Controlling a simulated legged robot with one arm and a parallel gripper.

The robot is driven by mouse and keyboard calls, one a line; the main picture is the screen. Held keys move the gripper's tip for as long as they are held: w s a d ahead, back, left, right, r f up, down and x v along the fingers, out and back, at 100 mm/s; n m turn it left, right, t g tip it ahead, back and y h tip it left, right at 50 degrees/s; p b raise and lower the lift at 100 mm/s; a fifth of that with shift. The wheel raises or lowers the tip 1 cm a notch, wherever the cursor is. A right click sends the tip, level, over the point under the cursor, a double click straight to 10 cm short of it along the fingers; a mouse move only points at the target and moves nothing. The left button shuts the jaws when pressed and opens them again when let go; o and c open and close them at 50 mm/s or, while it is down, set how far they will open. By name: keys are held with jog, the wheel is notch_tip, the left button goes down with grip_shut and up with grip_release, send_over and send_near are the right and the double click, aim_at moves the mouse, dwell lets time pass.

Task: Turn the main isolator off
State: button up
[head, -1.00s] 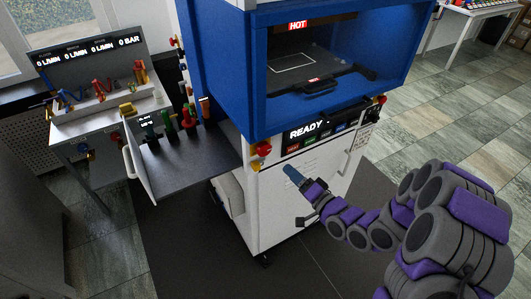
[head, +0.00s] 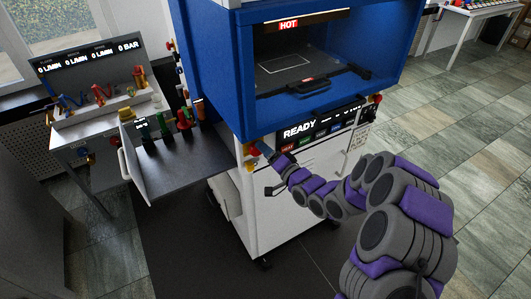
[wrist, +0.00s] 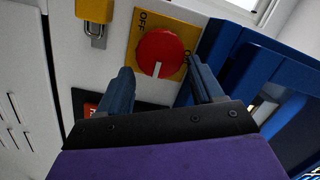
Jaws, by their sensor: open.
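The main isolator (wrist: 160,50) is a round red knob on a yellow plate marked OFF at upper left and ON at right in the wrist view. A white line on the knob points down in that view. In the head view the isolator (head: 251,150) shows small on the upper left of the white cabinet front, partly hidden. My gripper (wrist: 160,66) is open, its two blue fingers on either side of the knob's lower part. I cannot tell whether they touch it. In the head view my gripper (head: 266,152) is right beside the isolator.
A yellow padlock (wrist: 95,28) hangs left of the isolator in the wrist view. The blue press (head: 212,70) overhangs the cabinet, with a READY panel (head: 300,131) to the right. A grey side shelf (head: 180,160) with coloured handles juts out left.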

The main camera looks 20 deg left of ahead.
aim_at(257, 151)
jog(key=a, duration=0.3)
jog(key=shift+s+f, duration=0.1)
jog(key=shift+f, duration=0.25)
jog(key=shift+o, duration=0.2)
jog(key=shift+s+a+r, duration=0.1)
jog(key=shift+w+d, duration=0.2)
jog(key=shift+d, duration=0.15)
jog(key=c, duration=0.3)
jog(key=shift+d, duration=0.1)
jog(key=c, duration=0.5)
jog(key=shift+n, duration=0.4)
jog(key=shift+s+n+t+h+b, duration=0.15)
jog(key=shift+n+h+b, duration=0.3)
jog(key=shift+n, duration=2.1)
jog(key=shift+n+t+h+b, duration=0.1)
jog(key=shift+n+h+b, duration=0.35)
jog(key=shift+n, duration=2.15)
jog(key=shift+s+n+t+h+b, duration=0.25)
jog(key=shift+n+h, duration=0.35)
jog(key=shift+n, duration=1.95)
jog(key=shift+w, duration=0.2)
